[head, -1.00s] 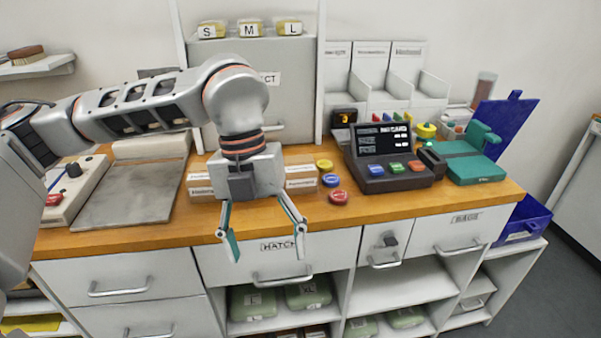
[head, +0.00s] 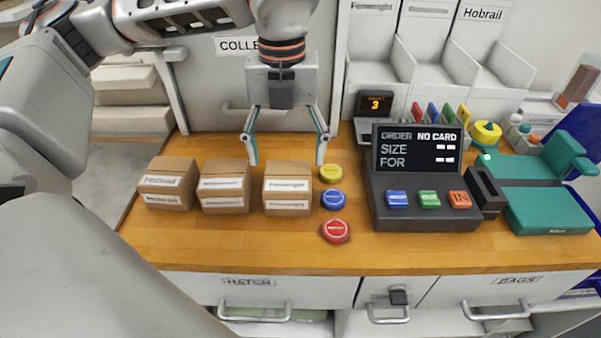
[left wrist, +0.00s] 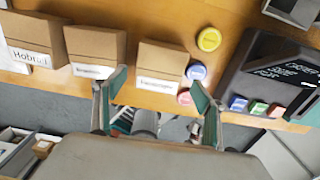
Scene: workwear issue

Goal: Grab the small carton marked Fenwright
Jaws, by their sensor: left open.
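Three small brown cartons with white labels stand in a row on the wooden counter. The right carton (head: 288,187) has a blurred label that appears to read Fenwright; it also shows in the left wrist view (left wrist: 163,60). The left carton (head: 168,184) reads Hobnail or similar, and the middle carton's (head: 224,187) label is too blurred to read. My left gripper (head: 287,160) is open and empty, pointing down at the back of the right carton, one finger to each side in the picture. Contact cannot be told. My right gripper is not in view.
Yellow (head: 331,173), blue (head: 332,199) and red (head: 336,231) round buttons sit just right of the right carton. A dark order terminal (head: 425,210) and a teal device (head: 545,205) stand further right. The counter front is clear.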

